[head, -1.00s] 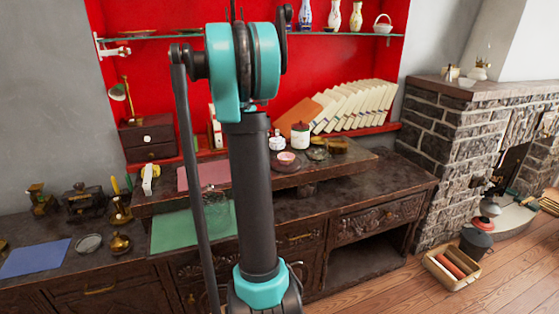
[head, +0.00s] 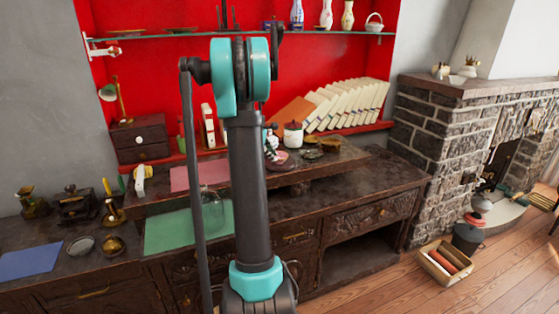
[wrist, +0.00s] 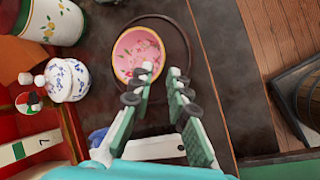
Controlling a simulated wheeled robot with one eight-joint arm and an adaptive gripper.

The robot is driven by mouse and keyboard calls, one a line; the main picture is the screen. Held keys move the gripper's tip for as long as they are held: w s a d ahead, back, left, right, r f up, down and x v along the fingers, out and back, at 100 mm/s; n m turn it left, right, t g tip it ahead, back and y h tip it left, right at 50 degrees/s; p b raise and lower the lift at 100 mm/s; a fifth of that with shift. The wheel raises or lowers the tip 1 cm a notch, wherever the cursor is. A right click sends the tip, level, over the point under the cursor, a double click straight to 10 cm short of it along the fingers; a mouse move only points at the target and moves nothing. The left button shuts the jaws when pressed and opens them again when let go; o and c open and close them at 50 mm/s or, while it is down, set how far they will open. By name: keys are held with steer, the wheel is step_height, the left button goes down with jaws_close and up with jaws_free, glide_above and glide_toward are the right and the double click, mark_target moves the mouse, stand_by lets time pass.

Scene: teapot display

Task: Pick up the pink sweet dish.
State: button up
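The pink sweet dish (wrist: 138,52), a round bowl with a floral pattern inside, sits upright on a dark round tray (wrist: 184,42) in the wrist view. In the head view the dish (head: 282,157) is small and partly covered, on the raised part of the dark wooden cabinet. My gripper (wrist: 160,78) is open and empty. Its left fingertip overlaps the dish's lower right rim in the wrist view; contact cannot be told. The right fingertip is over the tray, to the right of the dish. In the head view my arm hides most of the gripper.
A blue-and-white lidded jar (wrist: 67,80) stands left of the dish, with a floral canister (wrist: 53,20) behind it. A white jar with a dark red lid (head: 293,134) and leaning books (head: 348,106) are behind. A green mat (head: 186,228) lies lower left.

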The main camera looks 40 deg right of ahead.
mark_target(276, 166)
steer(key=x, duration=0.3)
steer(key=shift+d, duration=0.1)
jaws_close()
steer(key=shift+r, duration=0.15)
